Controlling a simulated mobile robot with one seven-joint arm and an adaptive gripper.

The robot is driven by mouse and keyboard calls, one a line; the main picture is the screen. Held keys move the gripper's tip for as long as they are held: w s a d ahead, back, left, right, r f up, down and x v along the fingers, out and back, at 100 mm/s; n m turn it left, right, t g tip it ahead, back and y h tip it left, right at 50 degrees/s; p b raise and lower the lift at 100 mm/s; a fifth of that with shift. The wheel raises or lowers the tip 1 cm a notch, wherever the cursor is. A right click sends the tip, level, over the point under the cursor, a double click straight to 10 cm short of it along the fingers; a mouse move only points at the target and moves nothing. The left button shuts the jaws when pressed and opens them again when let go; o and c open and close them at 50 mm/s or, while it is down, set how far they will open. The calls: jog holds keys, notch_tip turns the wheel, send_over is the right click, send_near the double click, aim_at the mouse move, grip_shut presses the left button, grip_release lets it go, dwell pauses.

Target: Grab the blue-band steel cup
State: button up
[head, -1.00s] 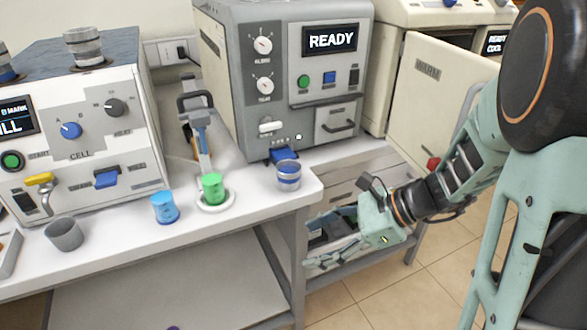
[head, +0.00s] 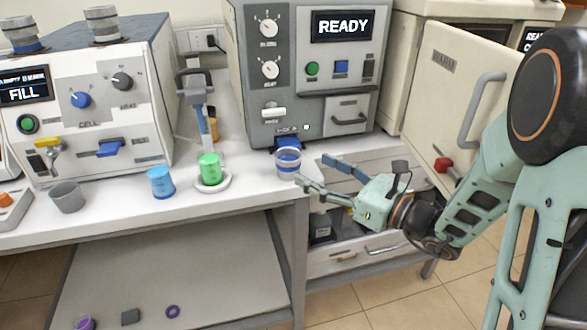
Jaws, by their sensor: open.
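A steel cup with a blue band (head: 288,163) stands upright near the right front corner of the white table, in front of the grey machine. My gripper (head: 311,170) is open, with its fingers pointing left at the cup. One fingertip is close to the cup's lower right side, the other is farther back and to the right. I cannot tell whether the near fingertip touches the cup. No cup is between the fingers.
A green cup (head: 209,168) on a white round base, a light-blue cup (head: 161,182) and a grey cup (head: 67,196) stand left of it. The grey machine (head: 300,110) is close behind. An open beige door (head: 455,95) is to the right.

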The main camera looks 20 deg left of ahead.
aim_at(298, 161)
jog(key=x, duration=0.8)
jog(key=shift+a+b, duration=0.3)
jog(key=shift+a, duration=0.05)
jog(key=shift+c, duration=0.5)
jog(key=shift+r, duration=0.1)
jog(key=c, duration=1.2)
